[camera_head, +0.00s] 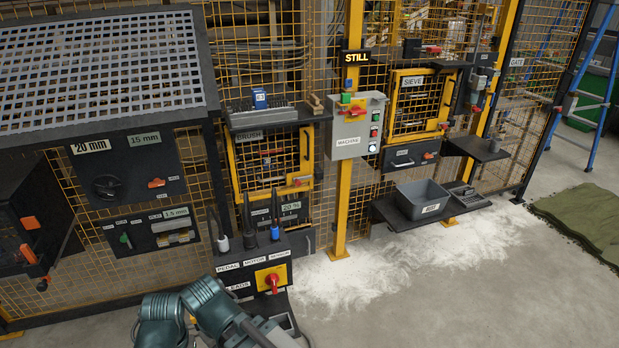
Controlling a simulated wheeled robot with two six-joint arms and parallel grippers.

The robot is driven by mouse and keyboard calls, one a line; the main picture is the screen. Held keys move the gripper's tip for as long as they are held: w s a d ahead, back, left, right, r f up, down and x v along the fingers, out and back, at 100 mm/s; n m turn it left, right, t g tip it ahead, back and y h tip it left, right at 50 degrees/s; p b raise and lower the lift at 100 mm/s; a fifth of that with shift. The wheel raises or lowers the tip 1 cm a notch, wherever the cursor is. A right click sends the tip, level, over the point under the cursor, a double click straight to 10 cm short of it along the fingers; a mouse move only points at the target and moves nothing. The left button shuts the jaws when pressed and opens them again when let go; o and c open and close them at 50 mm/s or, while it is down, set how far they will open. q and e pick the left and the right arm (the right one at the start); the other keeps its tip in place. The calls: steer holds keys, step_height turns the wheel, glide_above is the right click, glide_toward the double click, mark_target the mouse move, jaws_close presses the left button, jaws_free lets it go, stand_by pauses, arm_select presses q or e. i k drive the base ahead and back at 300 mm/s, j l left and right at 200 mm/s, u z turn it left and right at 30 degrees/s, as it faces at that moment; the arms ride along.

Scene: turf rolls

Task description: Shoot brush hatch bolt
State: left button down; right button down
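The brush hatch (268,160) is a yellow-framed mesh door under a dark shelf, left of the middle post, with a BRUSH label (250,135) at its top. It looks closed. An orange bolt handle (301,181) sits at its lower right edge; whether the bolt is shot cannot be told at this size. Teal links of one of my arms show at the bottom edge, well below and in front of the hatch. No gripper fingers can be made out.
A control stand (262,268) with a red knob and upright dark tools stands in front of the hatch. A grey switch box (357,124) is on the yellow post (345,200). A grey bin (424,199) sits on a low shelf right. White powder (440,255) covers the floor; open floor lies right.

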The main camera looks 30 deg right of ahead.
mark_target(297, 182)
steer(key=l, duration=0.6)
steer(key=k+l+u, duration=0.15)
steer(key=l, duration=1.1)
steer(key=i+l, duration=0.1)
steer(key=l, duration=0.2)
steer(key=i+l+u, duration=0.15)
steer(key=l, duration=0.5)
steer(key=i+l, duration=0.1)
steer(key=i, duration=0.3)
steer(key=i+u, duration=0.15)
steer(key=i, duration=0.8)
